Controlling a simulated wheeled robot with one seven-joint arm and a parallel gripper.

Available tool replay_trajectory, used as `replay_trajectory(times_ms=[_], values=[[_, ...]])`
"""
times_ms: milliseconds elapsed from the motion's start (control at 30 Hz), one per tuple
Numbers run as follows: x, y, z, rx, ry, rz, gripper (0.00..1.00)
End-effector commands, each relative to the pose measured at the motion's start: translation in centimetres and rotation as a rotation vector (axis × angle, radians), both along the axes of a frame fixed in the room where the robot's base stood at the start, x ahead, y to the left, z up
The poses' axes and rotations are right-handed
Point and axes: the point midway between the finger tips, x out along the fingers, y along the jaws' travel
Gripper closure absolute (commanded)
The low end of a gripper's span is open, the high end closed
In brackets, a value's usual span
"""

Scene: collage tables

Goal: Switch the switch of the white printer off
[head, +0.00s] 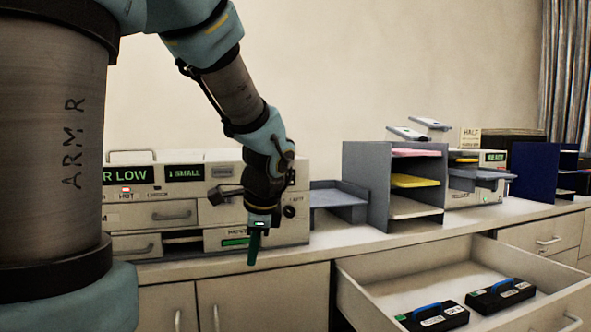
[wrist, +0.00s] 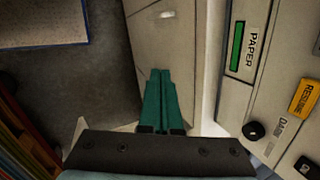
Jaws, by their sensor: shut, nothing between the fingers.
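A white printer (head: 222,238) stands on the counter at the left, partly hidden behind my arm. Its front has drawers, dark displays with green text and a green bar labelled PAPER. In the wrist view its panel (wrist: 232,100) fills the right side, with a round black knob (wrist: 254,130) and an orange RESUME button (wrist: 306,95). I cannot tell which part is the power switch. My gripper (head: 252,262) is shut and empty, pointing down in front of the printer's lower right front. Its green fingers (wrist: 161,72) also show in the wrist view, apart from the panel.
A grey paper organiser (head: 366,188) with coloured sheets stands right of the printer. Another whitish machine (head: 490,196) is farther right. An open drawer (head: 395,298) with two black boxes juts out at the lower right. The wall above the counter is clear.

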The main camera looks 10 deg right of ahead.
Motion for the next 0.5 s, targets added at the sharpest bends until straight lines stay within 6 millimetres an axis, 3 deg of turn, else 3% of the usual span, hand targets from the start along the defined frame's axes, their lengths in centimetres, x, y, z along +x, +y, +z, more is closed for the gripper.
replay_trajectory(times_ms=[33, 100, 300, 400, 500], values=[[0.9, -2.5, 3.0, 0.099, -0.045, -0.212, 1.00], [1.8, -5.2, 6.9, 0.260, -0.103, -0.481, 1.00], [2.5, -11.1, 16.2, 0.653, -0.236, -0.968, 1.00], [2.4, -12.5, 18.9, 0.772, -0.270, -1.074, 1.00], [2.2, -13.1, 20.2, 0.829, -0.285, -1.122, 1.00]])
